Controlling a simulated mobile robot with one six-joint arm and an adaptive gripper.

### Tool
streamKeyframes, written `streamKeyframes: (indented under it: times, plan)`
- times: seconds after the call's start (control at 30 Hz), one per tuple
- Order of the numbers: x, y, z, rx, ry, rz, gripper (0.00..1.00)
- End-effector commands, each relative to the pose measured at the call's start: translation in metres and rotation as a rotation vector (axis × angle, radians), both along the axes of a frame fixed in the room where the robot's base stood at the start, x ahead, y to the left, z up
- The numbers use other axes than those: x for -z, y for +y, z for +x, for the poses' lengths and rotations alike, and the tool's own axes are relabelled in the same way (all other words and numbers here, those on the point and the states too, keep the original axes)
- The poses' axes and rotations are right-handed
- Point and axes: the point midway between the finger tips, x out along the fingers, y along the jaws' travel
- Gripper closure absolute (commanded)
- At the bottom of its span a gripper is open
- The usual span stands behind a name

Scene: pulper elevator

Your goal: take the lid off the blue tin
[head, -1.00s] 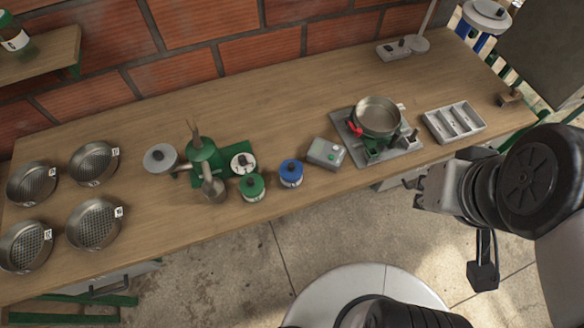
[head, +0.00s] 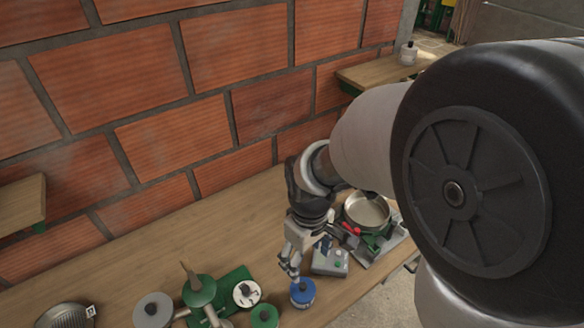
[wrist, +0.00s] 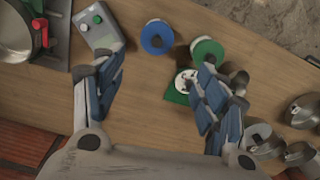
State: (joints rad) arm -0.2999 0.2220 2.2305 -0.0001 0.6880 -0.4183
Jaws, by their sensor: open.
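The blue tin (head: 303,296) stands on the wooden bench, with its blue lid and dark knob on top. It also shows from above in the wrist view (wrist: 157,37), ahead of and between the fingers. My gripper (head: 291,273) is open and empty, pointing down just above and behind the blue tin. In the wrist view the two fingers (wrist: 157,77) are spread wide, and neither touches the tin. The tin's body is mostly hidden under its lid in the wrist view.
A green tin (wrist: 207,53) stands close beside the blue one. A grey box with a green button (wrist: 97,25) is on the other side. A green machine (head: 200,291) and a steel pan (head: 367,211) are nearby. A brick wall (head: 170,130) rises behind the bench (head: 150,262).

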Motion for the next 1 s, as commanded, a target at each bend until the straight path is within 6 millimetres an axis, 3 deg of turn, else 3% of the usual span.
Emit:
streamKeyframes:
  times: [0.17,0.5,0.83,1.0]
  plan:
    - [0.037,0.0,-0.001,0.0,0.006,-0.002,0.19]
    - [0.105,0.0,0.0,0.002,0.004,-0.001,0.18]
    - [0.125,0.001,0.002,0.002,0.002,-0.001,0.18]
    - [0.15,0.004,0.009,0.002,0.002,-0.001,0.18]
